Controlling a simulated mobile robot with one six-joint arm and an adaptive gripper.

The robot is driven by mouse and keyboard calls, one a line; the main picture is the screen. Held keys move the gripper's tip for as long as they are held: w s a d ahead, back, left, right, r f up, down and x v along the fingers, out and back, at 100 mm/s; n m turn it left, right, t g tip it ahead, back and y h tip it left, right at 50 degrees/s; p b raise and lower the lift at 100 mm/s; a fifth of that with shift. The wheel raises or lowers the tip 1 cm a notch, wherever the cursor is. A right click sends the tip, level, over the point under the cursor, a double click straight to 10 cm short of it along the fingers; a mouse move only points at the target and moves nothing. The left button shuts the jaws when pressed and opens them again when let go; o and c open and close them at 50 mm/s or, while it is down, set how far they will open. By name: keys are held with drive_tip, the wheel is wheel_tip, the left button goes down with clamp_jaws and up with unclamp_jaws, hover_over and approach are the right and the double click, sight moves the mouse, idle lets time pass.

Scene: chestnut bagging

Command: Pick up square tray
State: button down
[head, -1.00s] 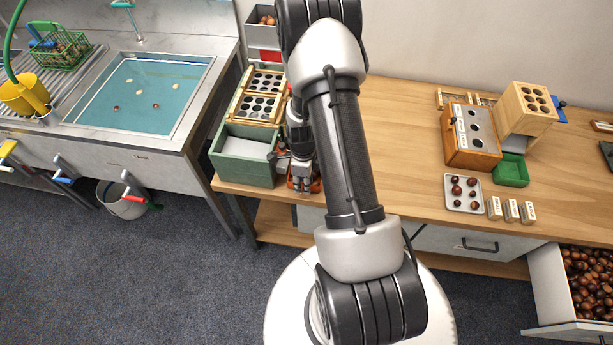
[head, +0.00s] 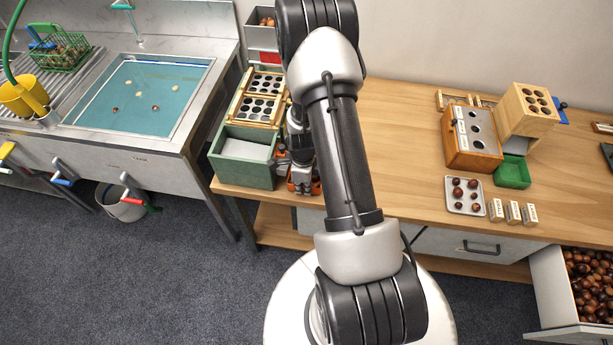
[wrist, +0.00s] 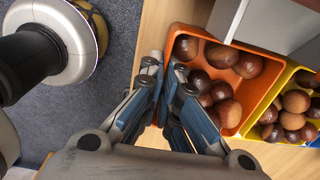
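A square grey tray (head: 453,208) holding several chestnuts lies on the right part of the wooden bench in the head view. My gripper (head: 299,188) is far to its left, at the bench's front edge over an orange tray (head: 316,186). In the wrist view, my gripper (wrist: 163,67) has its fingertips close together at the left wall of the orange tray (wrist: 228,44), which holds several chestnuts. I cannot tell whether the fingers pinch that wall. The square grey tray is outside the wrist view.
A yellow tray (wrist: 262,113) of chestnuts stands beside the orange one. A green box (head: 243,173) is left of my gripper. Near the grey tray are several small labelled blocks (head: 513,212), a small green tray (head: 512,172) and an open drawer (head: 546,290). The bench middle is clear.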

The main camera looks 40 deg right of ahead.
idle(0.7)
wheel_tip(320, 180, up, 20)
drive_tip(key=p, duration=0.6)
drive_tip(key=shift+w+a, duration=0.1)
drive_tip(key=w+a+r+n, duration=0.2)
drive_tip(key=a+n, duration=0.7)
drive_tip(key=n, duration=0.5)
drive_tip(key=w+a+r+n, duration=0.2)
drive_tip(key=a+r+n, duration=0.2)
drive_tip(key=a+n, duration=0.5)
drive_tip(key=n, duration=0.4)
drive_tip(key=shift+w+a+n, duration=0.25)
drive_tip(key=shift+a+n, duration=0.05)
drive_tip(key=shift+n, duration=0.1)
